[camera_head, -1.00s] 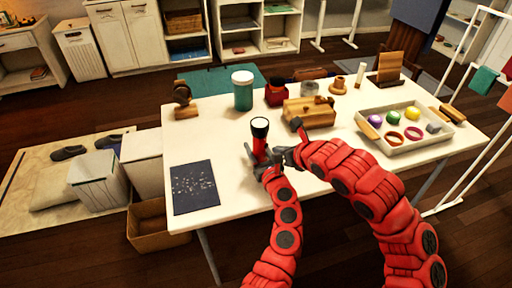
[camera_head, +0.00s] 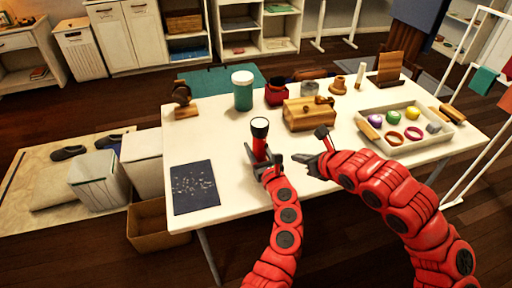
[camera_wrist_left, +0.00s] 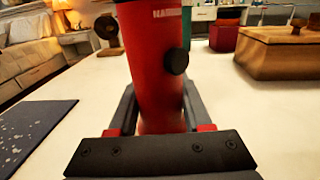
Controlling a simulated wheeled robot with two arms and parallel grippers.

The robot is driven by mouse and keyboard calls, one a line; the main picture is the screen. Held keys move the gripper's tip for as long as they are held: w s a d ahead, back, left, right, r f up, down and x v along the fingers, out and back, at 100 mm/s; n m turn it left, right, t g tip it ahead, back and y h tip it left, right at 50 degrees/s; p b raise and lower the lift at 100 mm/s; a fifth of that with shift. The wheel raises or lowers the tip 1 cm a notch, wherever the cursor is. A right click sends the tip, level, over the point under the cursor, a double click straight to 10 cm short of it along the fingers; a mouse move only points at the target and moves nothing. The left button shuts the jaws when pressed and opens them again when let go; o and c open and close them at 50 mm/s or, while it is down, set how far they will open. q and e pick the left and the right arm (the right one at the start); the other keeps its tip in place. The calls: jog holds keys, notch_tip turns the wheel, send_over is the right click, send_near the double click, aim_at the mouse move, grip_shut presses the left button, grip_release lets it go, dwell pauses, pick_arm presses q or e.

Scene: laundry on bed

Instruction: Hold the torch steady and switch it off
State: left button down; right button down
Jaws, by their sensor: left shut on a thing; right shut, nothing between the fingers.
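The torch (camera_head: 260,130) stands upright over the front part of the table, red with a black head and a pale lens end on top. My left gripper (camera_head: 263,162) is shut around its lower body. In the left wrist view the torch's red barrel (camera_wrist_left: 152,70) rises between the fingers, with a round black button (camera_wrist_left: 177,61) on its right side. Whether its base touches the table is hidden. My right gripper (camera_head: 300,158) is shut and empty, a short way right of the torch and apart from it.
On the white table (camera_head: 245,205) are a dark speckled mat (camera_head: 194,187), a green jar (camera_head: 243,92), a wooden box (camera_head: 308,115) and a tray (camera_head: 443,138) with coloured balls and rings. The table in front of the wooden box is mostly clear.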

pick_arm(q)
jog(key=shift+c, duration=1.3)
grip_release()
